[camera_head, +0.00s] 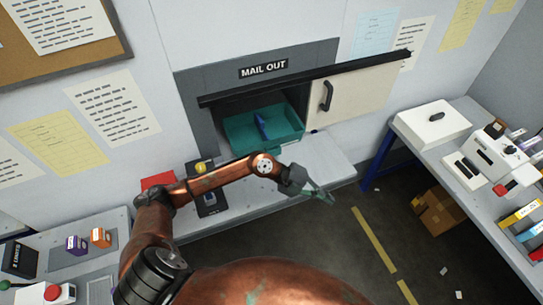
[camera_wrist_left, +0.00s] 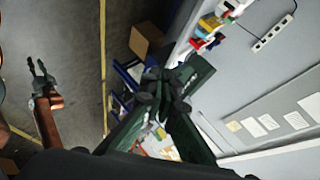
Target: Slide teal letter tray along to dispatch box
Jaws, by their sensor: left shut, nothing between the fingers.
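The teal letter tray (camera_head: 281,143) sits in the open hatch under the MAIL OUT sign (camera_head: 263,68), its front part over the grey counter. A slim blue thing (camera_head: 262,126) stands in it. My left gripper (camera_head: 326,196) is shut and empty, in front of the counter and to the lower right of the tray, not touching it. Its dark green fingers (camera_wrist_left: 165,88) fill the middle of the left wrist view. My right gripper (camera_wrist_left: 37,66) shows there at the left, its tips apart and empty. No box is clearly marked as the dispatch box.
A cream sliding door (camera_head: 365,92) with a dark handle (camera_head: 327,96) stands right of the opening, under a black rail (camera_head: 300,80). A white box (camera_head: 432,121) stands on the right bench. A cardboard box (camera_head: 437,212) lies on the floor. The counter (camera_head: 318,160) right of the tray is clear.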

